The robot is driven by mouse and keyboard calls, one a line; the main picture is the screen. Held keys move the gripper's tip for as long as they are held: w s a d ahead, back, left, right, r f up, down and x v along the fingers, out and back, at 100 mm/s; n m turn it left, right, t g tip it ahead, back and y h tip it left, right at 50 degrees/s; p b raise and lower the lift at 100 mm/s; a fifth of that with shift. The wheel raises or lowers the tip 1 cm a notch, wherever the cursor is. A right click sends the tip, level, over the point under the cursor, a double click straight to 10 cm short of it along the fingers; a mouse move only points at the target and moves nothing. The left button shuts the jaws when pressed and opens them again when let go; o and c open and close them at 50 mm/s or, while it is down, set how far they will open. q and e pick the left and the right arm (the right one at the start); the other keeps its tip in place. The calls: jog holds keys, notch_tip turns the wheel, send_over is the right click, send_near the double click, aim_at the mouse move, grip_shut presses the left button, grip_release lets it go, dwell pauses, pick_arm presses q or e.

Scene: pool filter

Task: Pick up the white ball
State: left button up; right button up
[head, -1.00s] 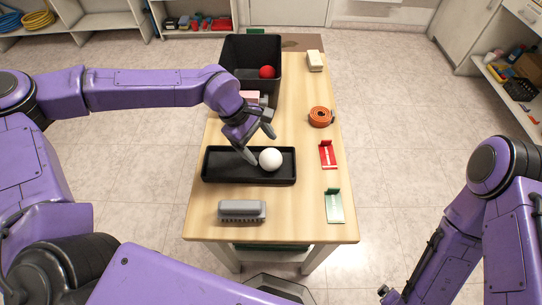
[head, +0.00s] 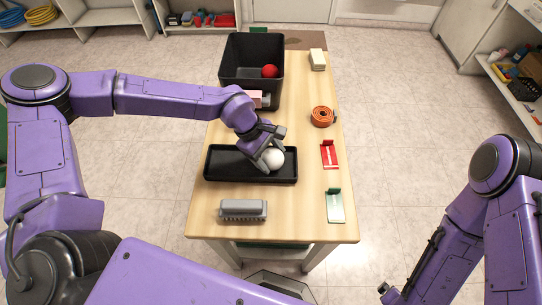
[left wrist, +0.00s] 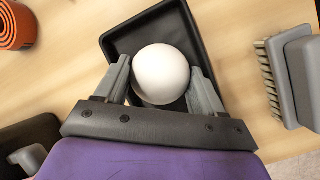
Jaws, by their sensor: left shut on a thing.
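The white ball (head: 271,159) is at the right part of the black tray (head: 222,178) on the table. It also shows in the left wrist view (left wrist: 162,72), between the two grey fingers. My left gripper (head: 268,156) is shut on the ball, one finger on each side; it also shows in the left wrist view (left wrist: 164,85). I cannot tell whether the ball still touches the tray floor. Of my right arm, only links show at the right edge of the head view; its gripper jaws are not clearly seen.
A black bin (head: 236,72) holding a red ball (head: 269,71) stands at the table's back. A grey brush (head: 243,209) lies in front of the tray. Orange tape roll (head: 322,116), red holder (head: 329,155) and green holder (head: 334,205) line the right side. A cream block (head: 317,60) is at the back right.

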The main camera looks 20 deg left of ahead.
pick_arm(q)
jog(key=shift+r, duration=0.55)
jog(key=s+a+r+b, duration=0.2)
jog(key=s+a+r, duration=0.5)
jog(key=a+r, duration=0.5)
jog(key=shift+s+f, duration=0.1)
